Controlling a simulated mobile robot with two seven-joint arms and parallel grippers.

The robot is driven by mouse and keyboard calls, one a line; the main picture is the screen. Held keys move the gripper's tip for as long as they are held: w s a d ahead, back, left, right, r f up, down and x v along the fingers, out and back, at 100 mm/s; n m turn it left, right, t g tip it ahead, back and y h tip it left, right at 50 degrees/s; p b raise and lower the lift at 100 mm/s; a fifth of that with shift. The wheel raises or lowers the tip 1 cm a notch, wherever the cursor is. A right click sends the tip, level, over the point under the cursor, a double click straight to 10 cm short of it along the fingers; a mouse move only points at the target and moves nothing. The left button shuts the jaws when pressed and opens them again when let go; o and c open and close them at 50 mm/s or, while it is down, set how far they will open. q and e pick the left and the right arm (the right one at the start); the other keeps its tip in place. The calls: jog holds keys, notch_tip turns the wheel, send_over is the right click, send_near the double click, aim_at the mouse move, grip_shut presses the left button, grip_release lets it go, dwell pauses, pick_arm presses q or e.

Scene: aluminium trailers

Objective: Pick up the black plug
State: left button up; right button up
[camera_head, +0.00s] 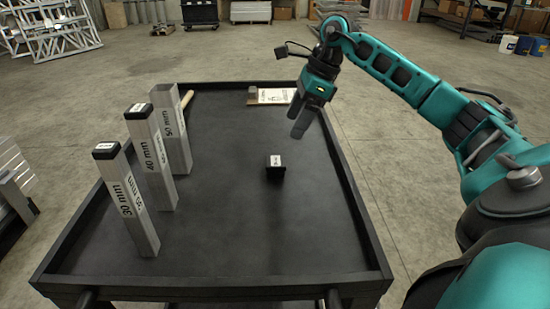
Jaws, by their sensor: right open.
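A small black plug (275,172) with a white label on top sits alone on the black table tray (240,240), right of its middle. My right gripper (299,130) is above the tray's right side, up and to the right of the plug in the picture, apart from it. Its fingers point down and it is open and empty. My left gripper is not in view. Upright square aluminium tubes stand on the left: one marked 30 mm (128,205), one marked 40 mm (155,160), and one marked 50 mm (175,130). The 30 mm and 40 mm tubes have black labelled tops.
A board with a white sheet (275,97) and a small grey block (252,93) lie at the tray's far edge. A wooden handle (187,98) shows behind the 50 mm tube. A raised rim surrounds the tray. The tray surface around the plug is clear.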

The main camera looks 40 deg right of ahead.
aim_at(276, 161)
jog(key=b+x, duration=0.1)
jog(key=x, duration=1.1)
jog(key=shift+a+f, duration=0.15)
jog(key=shift+f, duration=0.25)
jog(key=c, duration=1.1)
